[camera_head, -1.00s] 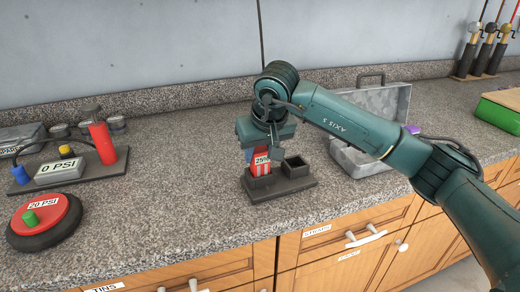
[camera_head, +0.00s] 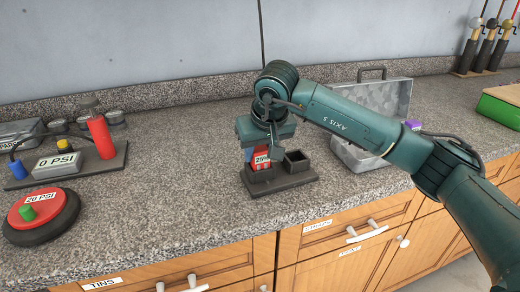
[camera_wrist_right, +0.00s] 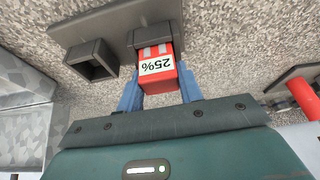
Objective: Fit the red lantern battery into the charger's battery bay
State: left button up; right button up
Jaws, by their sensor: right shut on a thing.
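The red lantern battery (camera_head: 261,163), labelled 25%, is upright at the left bay (camera_head: 262,177) of the dark grey charger (camera_head: 292,184). Its lower end is inside the bay and its upper part shows above the rim. My right gripper (camera_head: 255,153) is shut on the battery from above. In the right wrist view the blue fingers of the right gripper (camera_wrist_right: 160,92) lie on both sides of the battery (camera_wrist_right: 163,85). How deep the battery sits is hard to tell. The charger's other bay (camera_wrist_right: 92,62) is empty. My left gripper is not in view.
An open grey metal case (camera_head: 365,150) stands right of the charger. A pump board (camera_head: 70,165) reading 0 PSI and a round red-and-black item (camera_head: 42,215) reading 20 PSI are at the left. Countertop (camera_head: 170,200) between them is clear.

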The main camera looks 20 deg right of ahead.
jog(key=shift+f, duration=0.15)
jog(key=o, duration=1.1)
jog(key=shift+o, duration=0.2)
jog(key=v, duration=1.3)
